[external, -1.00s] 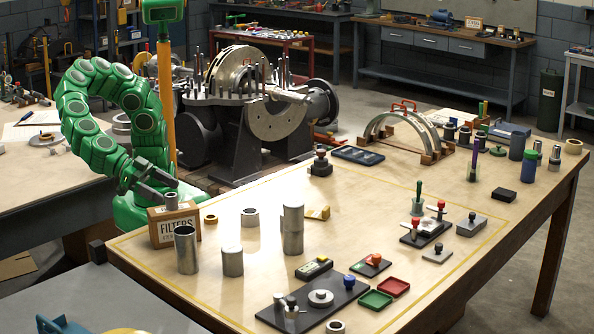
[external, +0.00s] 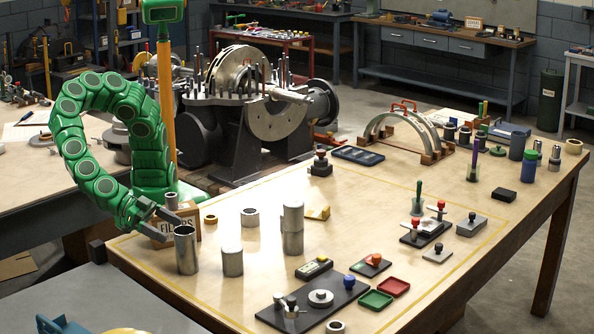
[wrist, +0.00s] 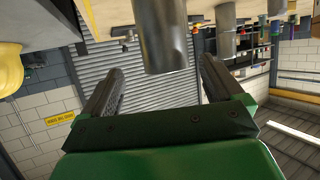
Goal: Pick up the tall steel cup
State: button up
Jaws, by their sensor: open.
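A steel cup (external: 186,252) with a dark open top stands upright at the near left corner of the wooden table. A shorter, pale-topped steel cylinder (external: 232,262) stands to its right. A taller steel cylinder (external: 292,230) with a seam at mid-height stands further right; I cannot tell if it is two stacked pieces. My gripper (external: 167,226) is open and empty, just left of the open-topped cup, fingers pointing towards it. In the wrist view a steel cylinder (wrist: 165,38), likely this cup, appears upside down, ahead of and between the two open fingers. Contact is not visible.
A cardboard FILTERS box (external: 190,220) with a small cylinder on top stands close behind the cup, partly hidden by my gripper. Metal rings (external: 250,217) lie beyond. A dark plate with fittings (external: 313,300) lies at the front. The table's left edge is close to the cup.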

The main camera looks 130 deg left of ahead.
aim_at(194, 241)
jog(key=shift+a+x, duration=0.15)
jog(key=shift+x, duration=1.4)
jog(key=shift+a+x, duration=0.15)
jog(key=shift+x, duration=1.4)
jog(key=shift+s+r, duration=0.1)
jog(key=c, duration=1.4)
